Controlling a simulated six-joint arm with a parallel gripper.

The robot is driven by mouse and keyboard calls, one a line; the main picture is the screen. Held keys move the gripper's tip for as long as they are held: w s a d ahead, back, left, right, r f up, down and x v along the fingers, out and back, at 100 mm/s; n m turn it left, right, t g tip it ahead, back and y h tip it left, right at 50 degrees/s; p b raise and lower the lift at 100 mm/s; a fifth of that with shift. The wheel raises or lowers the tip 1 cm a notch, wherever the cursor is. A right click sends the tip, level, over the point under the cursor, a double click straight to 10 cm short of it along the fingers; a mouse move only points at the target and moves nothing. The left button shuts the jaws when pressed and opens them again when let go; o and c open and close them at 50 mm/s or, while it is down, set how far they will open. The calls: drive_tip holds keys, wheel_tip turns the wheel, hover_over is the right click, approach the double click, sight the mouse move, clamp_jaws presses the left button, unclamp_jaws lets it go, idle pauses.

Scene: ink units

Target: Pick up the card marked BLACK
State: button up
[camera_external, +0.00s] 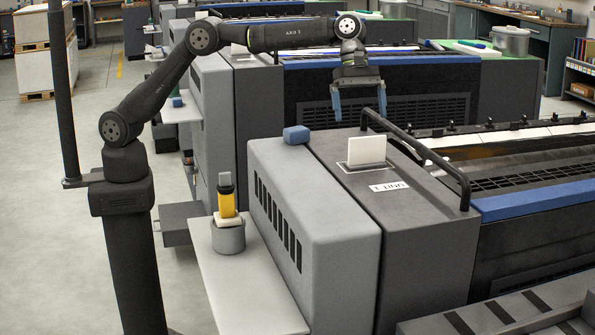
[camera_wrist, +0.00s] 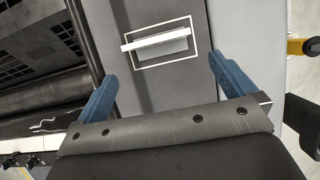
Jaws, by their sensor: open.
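A blank-looking white card (camera_external: 367,151) stands upright in a slot on top of the dark grey press unit (camera_external: 405,205). No word BLACK is legible on it. In the wrist view the same card (camera_wrist: 155,41) shows nearly edge-on inside a white rectangular outline. My gripper (camera_external: 360,118) is open and empty, with its blue fingers pointing down, above the card in the outside view. In the wrist view my gripper (camera_wrist: 162,68) has its fingers spread wider than the card, which lies beyond the tips, between and slightly left of centre. Nothing touches the card.
A black handrail (camera_external: 420,150) runs along the unit's right side, close to the card. A white label (camera_external: 389,187) lies in front of the slot. A blue block (camera_external: 296,134) sits at left. A grey pot (camera_external: 228,236) with a yellow-handled tool stands on the shelf.

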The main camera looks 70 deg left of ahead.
sight(367, 150)
drive_tip(key=x, duration=1.1)
drive_tip(key=shift+w+d+f, duration=0.15)
drive_tip(key=shift+f, duration=0.05)
drive_tip(key=c, duration=0.7)
